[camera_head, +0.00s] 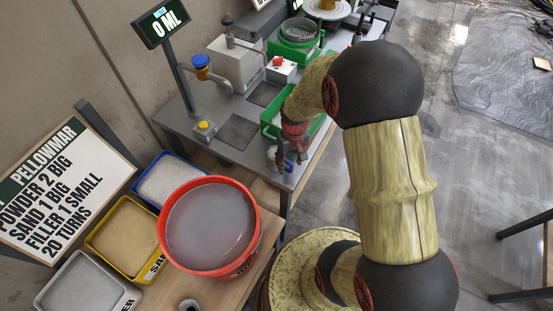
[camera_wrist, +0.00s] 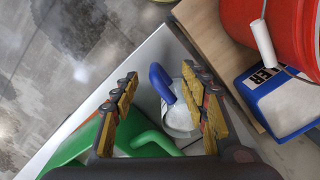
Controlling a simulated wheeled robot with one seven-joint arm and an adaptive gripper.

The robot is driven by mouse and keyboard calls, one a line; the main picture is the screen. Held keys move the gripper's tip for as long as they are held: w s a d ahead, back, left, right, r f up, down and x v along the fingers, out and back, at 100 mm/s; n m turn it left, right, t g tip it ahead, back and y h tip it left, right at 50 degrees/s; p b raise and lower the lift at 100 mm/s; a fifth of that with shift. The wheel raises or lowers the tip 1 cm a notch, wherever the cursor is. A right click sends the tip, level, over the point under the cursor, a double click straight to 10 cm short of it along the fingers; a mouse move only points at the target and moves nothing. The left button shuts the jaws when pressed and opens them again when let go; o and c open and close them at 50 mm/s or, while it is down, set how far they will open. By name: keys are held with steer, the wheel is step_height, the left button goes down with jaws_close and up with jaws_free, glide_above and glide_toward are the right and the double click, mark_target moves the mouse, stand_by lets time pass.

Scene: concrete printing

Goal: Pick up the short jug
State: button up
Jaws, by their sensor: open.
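A grey metal jug with a blue handle (camera_wrist: 180,118) stands near the corner of the grey worktable. In the head view the jug (camera_head: 271,154) is small and partly hidden by my gripper. My gripper (camera_wrist: 160,76) is open, with its yellow-and-grey fingers on either side of the jug's handle in the wrist view. The blue handle rises between the fingers, and no finger visibly grips it. In the head view my gripper (camera_head: 290,148) points down over the table's near corner.
A green tray (camera_head: 266,129) lies right beside the jug. A red bucket (camera_head: 250,257) stands on the lower wooden table, among blue, yellow and grey bins. A button box (camera_head: 204,131), blue-topped tap and display post stand farther left.

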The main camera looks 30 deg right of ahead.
mark_target(289, 170)
step_height(289, 170, down, 5)
steer(key=shift+f+b, duration=0.1)
steer(key=shift+b, duration=0.25)
steer(key=c, duration=1.1)
jaws_close()
